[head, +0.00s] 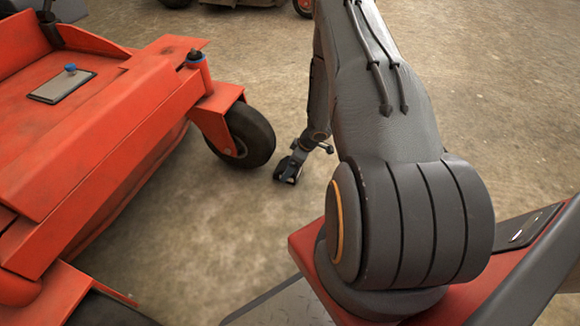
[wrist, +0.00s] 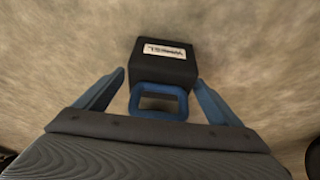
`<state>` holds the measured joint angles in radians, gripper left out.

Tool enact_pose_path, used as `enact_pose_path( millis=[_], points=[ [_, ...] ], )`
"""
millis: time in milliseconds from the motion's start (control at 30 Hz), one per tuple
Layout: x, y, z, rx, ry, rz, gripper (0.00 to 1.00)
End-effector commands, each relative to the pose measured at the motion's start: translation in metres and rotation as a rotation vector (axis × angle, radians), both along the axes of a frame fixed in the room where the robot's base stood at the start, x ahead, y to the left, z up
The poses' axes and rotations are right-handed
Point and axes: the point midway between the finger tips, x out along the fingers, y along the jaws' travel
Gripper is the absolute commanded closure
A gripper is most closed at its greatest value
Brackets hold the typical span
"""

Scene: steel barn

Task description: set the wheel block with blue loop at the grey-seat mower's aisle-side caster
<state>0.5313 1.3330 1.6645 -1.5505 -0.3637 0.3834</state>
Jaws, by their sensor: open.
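The wheel block (wrist: 165,68) is black with a white label, in the wrist view. Its blue loop (wrist: 159,101) faces me, between the two blue fingers of my open gripper (wrist: 160,80). The fingers stand apart from the loop on both sides. In the head view my gripper (head: 289,168) is low over the floor, just right of a black caster wheel (head: 249,137) on the red-orange mower (head: 110,125). The block is too small there to tell apart from the gripper. The mower's seat is not clearly in view.
A grey plate with a blue knob (head: 62,85) lies on the mower deck. More machines show at the top edge. The bare floor (head: 500,95) to the right is clear.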

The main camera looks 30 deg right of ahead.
Motion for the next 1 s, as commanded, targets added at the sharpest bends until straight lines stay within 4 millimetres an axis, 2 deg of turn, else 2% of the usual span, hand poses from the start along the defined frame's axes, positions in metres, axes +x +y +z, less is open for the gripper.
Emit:
enact_pose_path(
  millis=[33, 200, 400, 600, 867, 967, 1000],
  points=[
    [-0.003, -0.003, 0.012, -0.001, -0.002, -0.002, 0.11],
    [-0.014, -0.011, 0.046, -0.001, -0.002, -0.001, 0.11],
    [-0.026, -0.02, 0.08, 0.0, -0.001, -0.001, 0.11],
    [-0.031, -0.024, 0.097, 0.0, 0.0, 0.001, 0.11],
    [-0.032, -0.025, 0.1, 0.0, 0.0, 0.001, 0.11],
    [-0.024, -0.022, 0.109, -0.017, -0.006, -0.001, 0.11],
    [-0.017, -0.019, 0.118, -0.032, -0.011, -0.004, 0.11]
  ],
)
